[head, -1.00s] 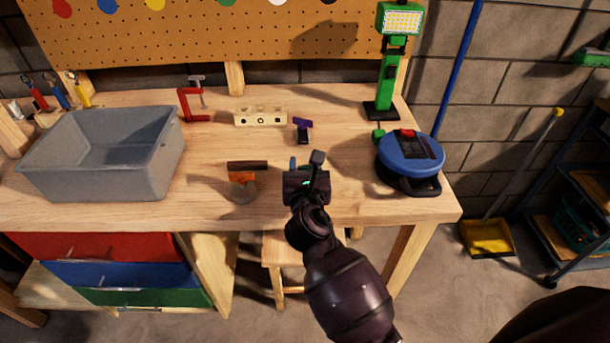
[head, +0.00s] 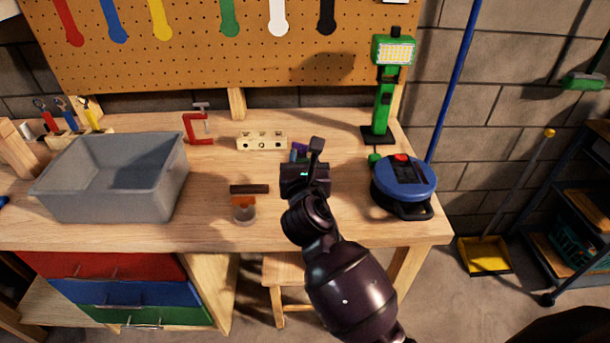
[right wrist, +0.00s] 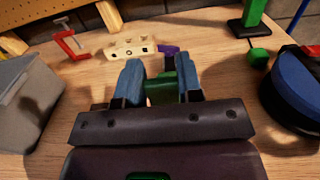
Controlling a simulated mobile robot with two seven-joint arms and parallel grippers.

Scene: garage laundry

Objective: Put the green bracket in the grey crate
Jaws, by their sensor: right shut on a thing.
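The green bracket (right wrist: 160,88) shows between the two blue fingers in the right wrist view. My right gripper (right wrist: 160,80) is shut on it, over the middle of the workbench. In the head view my right gripper (head: 304,170) hides the bracket behind its dark body. The grey crate (head: 158,197) stands on the left part of the bench, well left of the gripper. Its visible inside looks empty. The crate's edge also shows at the left in the right wrist view (right wrist: 22,110). My left gripper is not in view.
A red clamp (head: 193,129), a pale block with holes (head: 262,141) and a purple item (head: 298,151) lie behind. The blue round device (head: 404,188) and green work light (head: 384,105) stand right.

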